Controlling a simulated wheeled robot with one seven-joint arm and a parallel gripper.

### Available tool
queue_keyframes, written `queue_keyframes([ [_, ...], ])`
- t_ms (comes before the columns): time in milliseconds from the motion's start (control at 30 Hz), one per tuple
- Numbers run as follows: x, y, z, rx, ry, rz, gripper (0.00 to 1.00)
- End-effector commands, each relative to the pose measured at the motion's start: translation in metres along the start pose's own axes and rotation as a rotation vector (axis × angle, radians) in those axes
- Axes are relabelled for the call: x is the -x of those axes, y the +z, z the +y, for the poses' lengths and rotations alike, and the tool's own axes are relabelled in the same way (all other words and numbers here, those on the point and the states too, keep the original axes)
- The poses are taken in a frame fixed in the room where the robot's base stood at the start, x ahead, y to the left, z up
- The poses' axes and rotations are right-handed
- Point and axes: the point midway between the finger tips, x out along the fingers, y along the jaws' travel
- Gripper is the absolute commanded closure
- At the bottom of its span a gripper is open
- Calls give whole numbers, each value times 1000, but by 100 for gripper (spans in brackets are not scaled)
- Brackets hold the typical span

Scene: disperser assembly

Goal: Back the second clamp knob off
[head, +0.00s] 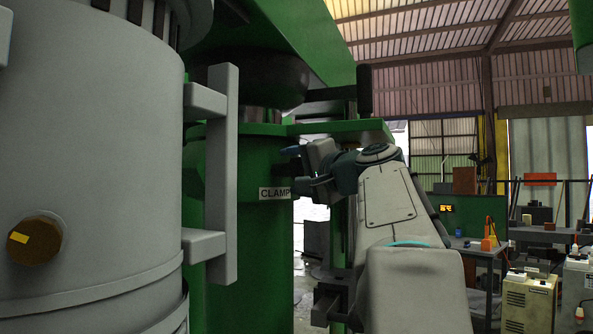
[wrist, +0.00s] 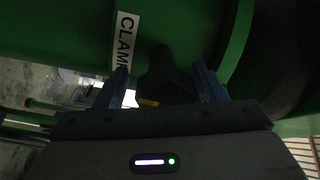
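A dark clamp knob (wrist: 165,78) with a small yellow mark shows in the wrist view, on the green column beside the white CLAMP label (wrist: 125,40). My gripper (wrist: 161,88) has its two blue fingers on either side of the knob. A gap shows between the left finger and the knob; the right finger is close to it, and contact is too dark to tell. In the head view my gripper (head: 293,165) is at the green column (head: 262,235), beside the CLAMP label (head: 275,193); the knob is hidden there.
A large grey vessel (head: 90,150) with a grey handle (head: 222,180) stands close on the left. A brown knob (head: 35,240) with a yellow mark sticks out of the vessel. A green bracket (head: 345,128) is above my gripper. A workbench (head: 480,246) and machines are at the far right.

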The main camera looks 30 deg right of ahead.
Motion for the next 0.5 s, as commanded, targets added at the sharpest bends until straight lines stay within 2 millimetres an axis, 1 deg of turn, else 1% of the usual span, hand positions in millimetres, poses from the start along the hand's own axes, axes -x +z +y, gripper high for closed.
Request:
queue_keyframes([
  [167,2,-1,-3,2,-4,3,35],
  [267,8,-1,-3,2,-6,4,35],
  [367,21,-1,-4,3,-7,5,35],
  [467,42,-1,-3,3,-6,6,35],
  [500,52,0,-4,3,-7,6,35],
])
